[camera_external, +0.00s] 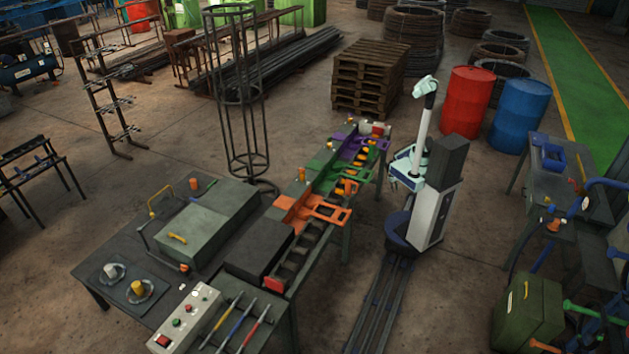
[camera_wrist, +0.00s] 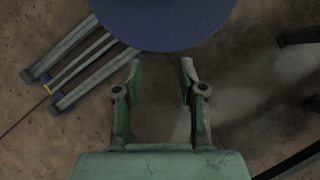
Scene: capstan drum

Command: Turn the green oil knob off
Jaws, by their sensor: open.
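My gripper (camera_wrist: 160,68) is open and empty in the wrist view, its two green fingers apart above bare floor. In the external view my arm stands on its rail, folded close to its column, and the gripper's fingers are too small to make out. Green-handled parts (camera_external: 582,309) show at the lower right, beside a green box (camera_external: 527,312). A green station (camera_external: 326,168) sits on the long bench between a purple and an orange one. I cannot tell which of these green parts is the oil knob. My gripper touches none of them.
The long bench (camera_external: 268,284) with its coloured stations stands left of my rail. A dark table (camera_external: 570,190) with blue parts stands to the right. Red (camera_external: 467,104) and blue (camera_external: 519,116) barrels stand behind. Floor (camera_external: 460,280) is clear between rail and right-hand equipment.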

